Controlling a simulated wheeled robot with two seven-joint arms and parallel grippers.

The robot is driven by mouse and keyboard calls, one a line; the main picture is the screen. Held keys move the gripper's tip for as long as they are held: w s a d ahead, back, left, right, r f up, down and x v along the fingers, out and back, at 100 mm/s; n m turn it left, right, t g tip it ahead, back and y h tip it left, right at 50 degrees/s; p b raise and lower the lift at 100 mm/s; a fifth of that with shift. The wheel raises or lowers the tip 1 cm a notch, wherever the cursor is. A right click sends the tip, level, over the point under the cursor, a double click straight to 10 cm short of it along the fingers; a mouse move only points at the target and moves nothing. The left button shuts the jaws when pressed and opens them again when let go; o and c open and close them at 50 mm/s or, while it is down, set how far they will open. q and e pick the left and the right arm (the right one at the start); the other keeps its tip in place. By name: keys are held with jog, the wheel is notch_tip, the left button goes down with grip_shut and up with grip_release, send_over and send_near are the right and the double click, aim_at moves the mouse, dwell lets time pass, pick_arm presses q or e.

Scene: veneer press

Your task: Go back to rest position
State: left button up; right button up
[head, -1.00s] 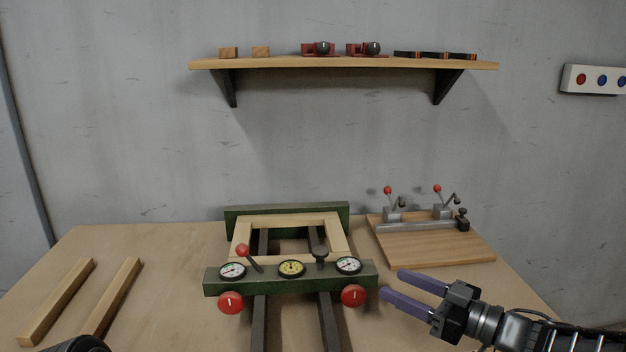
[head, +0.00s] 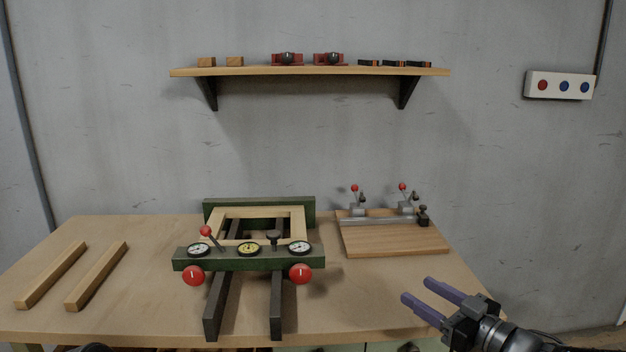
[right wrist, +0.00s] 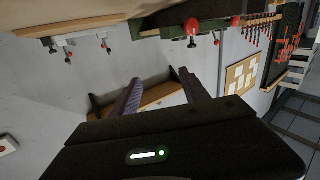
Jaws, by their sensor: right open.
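My right gripper (head: 432,303) is open and empty over the front right corner of the workbench (head: 150,232), with its two purple fingers pointing up and left. In the right wrist view its fingers (right wrist: 160,98) are apart with nothing between them. The green press (head: 250,258) with dials and red knobs stands mid-bench, with a wooden frame (head: 297,224) in it. The gripper is to the right of the press and apart from it. A dark rounded part at the bottom left edge of the head view may be my left arm; my left gripper does not show.
Two wooden strips (head: 50,274) lie at the left of the bench. A board with red-tipped clamps (head: 395,238) lies at the back right. A wall shelf (head: 310,72) holds blocks and tools. A button panel (head: 560,86) is on the right wall.

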notch_tip(320, 180, down, 12)
jog(key=w+d+m+h, duration=0.1)
jog(key=d+m+h, duration=0.1)
jog(key=m+h, duration=0.3)
jog(key=s+a+f+m+g+h+p, duration=0.1)
jog(key=s+a+f+m+g, duration=0.15)
jog(key=f, duration=0.55)
jog(key=s+a+f+m+g+h+p, duration=0.15)
jog(key=s+f, duration=0.25)
jog(key=f, duration=0.4)
jog(key=s+a+f+g, duration=0.3)
jog(key=s+a+f, duration=0.1)
jog(key=s, duration=0.4)
jog(key=s+a+f+g+y, duration=0.1)
jog(key=s+a+f+g, duration=0.2)
jog(key=s+f, duration=0.3)
jog(key=s+a+f+g+p, duration=0.1)
jog(key=s+a+f+g, duration=0.2)
jog(key=s, duration=0.9)
notch_tip(320, 180, down, 2)
jog(key=shift+a+f+m+g, duration=0.1)
jog(key=shift+a+m+g, duration=0.3)
jog(key=shift+a, duration=0.7)
